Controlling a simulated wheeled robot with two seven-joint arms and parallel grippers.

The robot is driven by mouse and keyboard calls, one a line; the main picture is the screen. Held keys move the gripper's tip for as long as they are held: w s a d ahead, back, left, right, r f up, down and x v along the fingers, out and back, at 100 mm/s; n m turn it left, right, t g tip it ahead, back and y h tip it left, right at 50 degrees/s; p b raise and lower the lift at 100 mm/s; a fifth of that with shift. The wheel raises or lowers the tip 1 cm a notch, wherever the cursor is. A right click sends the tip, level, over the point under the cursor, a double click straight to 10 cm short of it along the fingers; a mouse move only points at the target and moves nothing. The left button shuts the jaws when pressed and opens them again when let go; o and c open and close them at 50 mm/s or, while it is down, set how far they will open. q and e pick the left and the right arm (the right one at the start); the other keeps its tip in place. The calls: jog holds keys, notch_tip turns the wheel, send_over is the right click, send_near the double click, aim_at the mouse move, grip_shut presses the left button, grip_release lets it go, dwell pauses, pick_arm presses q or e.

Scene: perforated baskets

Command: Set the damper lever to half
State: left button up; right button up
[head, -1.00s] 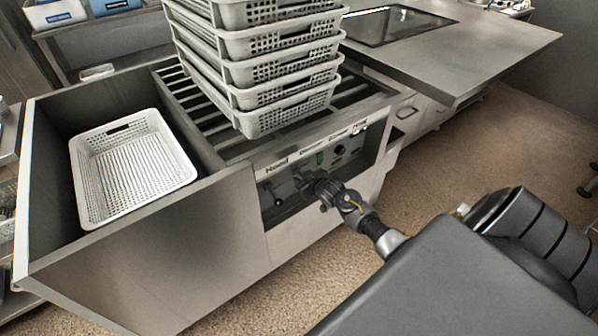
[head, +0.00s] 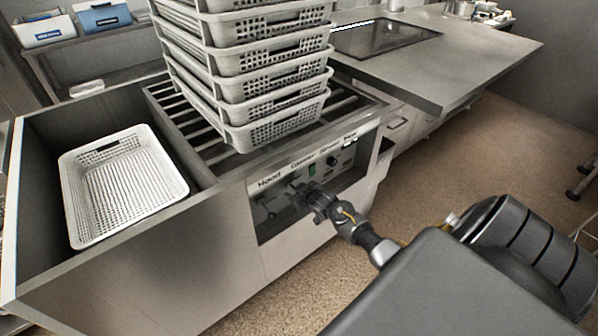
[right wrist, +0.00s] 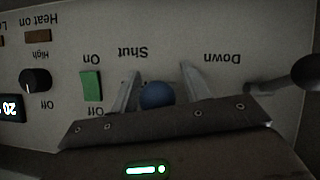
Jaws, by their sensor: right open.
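The damper lever's blue ball knob (right wrist: 157,95) shows in the right wrist view, which sees the panel upside down. My right gripper (right wrist: 159,72) is open, with one finger on each side of the knob; I cannot tell if either touches it. The word "Shut" stands beside the fingertips. In the head view my right gripper (head: 299,191) is at the front control panel (head: 325,172), under the "Damper" label, and hides most of this lever. My left gripper is not in view.
Beside the damper is the hood lever with a black ball knob (right wrist: 306,72), near "Down". On the other side are a green switch (right wrist: 91,86) and a black dial (right wrist: 36,80). A basket stack (head: 262,90) stands above; a single white basket (head: 122,187) lies left.

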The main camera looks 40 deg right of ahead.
jog(key=p+v, duration=0.1)
jog(key=v, duration=0.2)
jog(key=shift+s+r, duration=0.1)
jog(key=shift+s, duration=0.05)
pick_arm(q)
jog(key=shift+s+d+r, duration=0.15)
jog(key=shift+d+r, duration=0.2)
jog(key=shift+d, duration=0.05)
pick_arm(e)
jog(key=s+a, duration=0.1)
jog(key=s, duration=1)
jog(key=shift+s+a, duration=0.3)
jog(key=shift+f, duration=0.25)
